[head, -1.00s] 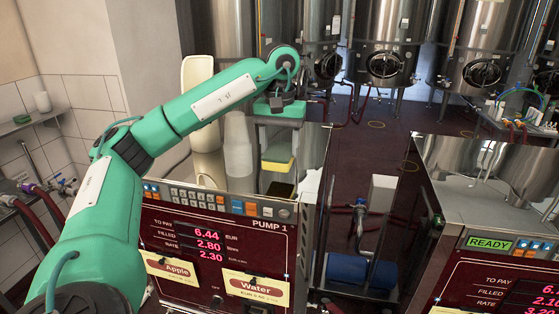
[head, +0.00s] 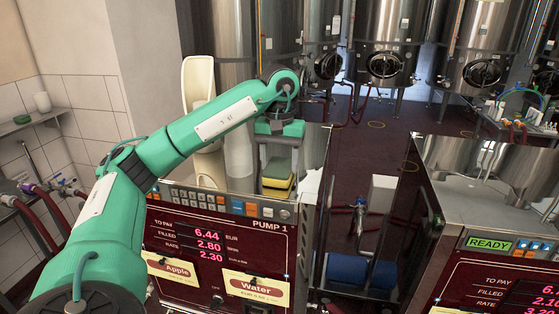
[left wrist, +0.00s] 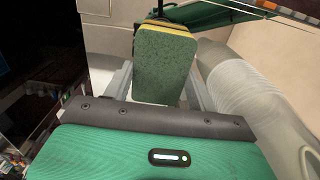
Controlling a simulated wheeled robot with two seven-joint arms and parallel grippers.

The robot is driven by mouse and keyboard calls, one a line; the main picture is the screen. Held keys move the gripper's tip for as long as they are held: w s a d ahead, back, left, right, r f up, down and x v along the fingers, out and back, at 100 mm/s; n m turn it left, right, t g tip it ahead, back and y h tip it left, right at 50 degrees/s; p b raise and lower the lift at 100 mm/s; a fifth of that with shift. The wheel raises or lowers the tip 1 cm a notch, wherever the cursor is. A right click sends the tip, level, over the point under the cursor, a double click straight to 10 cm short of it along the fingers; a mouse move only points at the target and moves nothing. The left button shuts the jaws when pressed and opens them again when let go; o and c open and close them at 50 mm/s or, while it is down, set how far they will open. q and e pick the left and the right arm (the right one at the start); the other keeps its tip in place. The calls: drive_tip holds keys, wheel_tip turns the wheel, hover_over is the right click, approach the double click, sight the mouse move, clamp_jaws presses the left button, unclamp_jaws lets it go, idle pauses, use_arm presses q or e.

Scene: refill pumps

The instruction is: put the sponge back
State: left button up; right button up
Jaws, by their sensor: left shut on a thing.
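The sponge (head: 277,182), green with a yellow layer, hangs below my left gripper (head: 278,160) over the back right of the Pump 1 top. The gripper points down and is shut on it. In the left wrist view the sponge (left wrist: 165,68) stands between the two fingers, its green face toward the camera. In the head view the sponge's lower edge is low, close to the pump top; I cannot tell whether it touches. The dark spot seen under it earlier is now mostly covered. My right gripper is not in view.
A stack of clear cups (head: 238,150) stands just left of the gripper, also close beside it in the left wrist view (left wrist: 245,95). The Pump 1 front panel (head: 225,250) faces me. A gap separates the two pumps.

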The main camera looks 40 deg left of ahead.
use_arm(q)
drive_tip(key=shift+f, duration=0.15)
drive_tip(key=o, duration=0.9)
drive_tip(key=shift+o, duration=0.2)
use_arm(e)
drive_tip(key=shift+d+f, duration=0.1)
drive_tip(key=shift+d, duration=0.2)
